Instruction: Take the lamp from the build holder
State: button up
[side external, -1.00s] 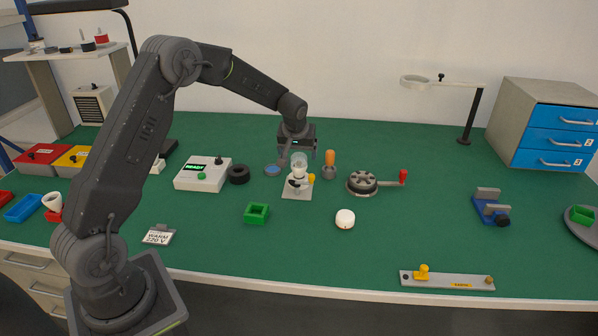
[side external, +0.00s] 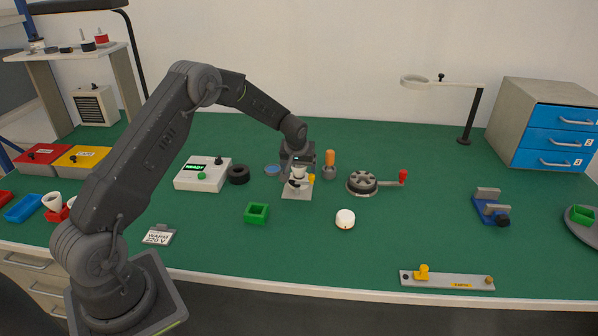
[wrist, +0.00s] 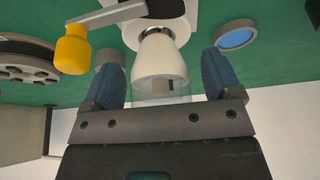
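The lamp (side external: 299,172) stands upright in the build holder (side external: 297,194), a pale plate with a yellow-knobbed lever. In the wrist view the lamp (wrist: 160,62) has a white body, a clear end toward my gripper and a metallic base in the holder. My gripper (side external: 298,161) is directly above the holder, pointing down. In the wrist view my gripper (wrist: 160,72) is open, with a blue-padded finger on each side of the lamp and a visible gap on both sides. The yellow knob (wrist: 72,50) is to the left. The lamp's upper end is hidden in the side view.
An orange-handled tool (side external: 329,162) stands close right of the holder, and a round grey fixture with a red crank (side external: 363,183) is beyond it. A black ring (side external: 238,174) and the READY box (side external: 202,175) are to the left.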

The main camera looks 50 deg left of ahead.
jog(key=c, duration=0.9)
jog(key=shift+r, duration=0.15)
jog(key=shift+c, duration=0.2)
jog(key=shift+r, duration=1.35)
jog(key=s+a+r, duration=0.7)
jog(key=s+r, duration=0.2)
jog(key=r, duration=0.3)
jog(key=shift+a+r, duration=0.3)
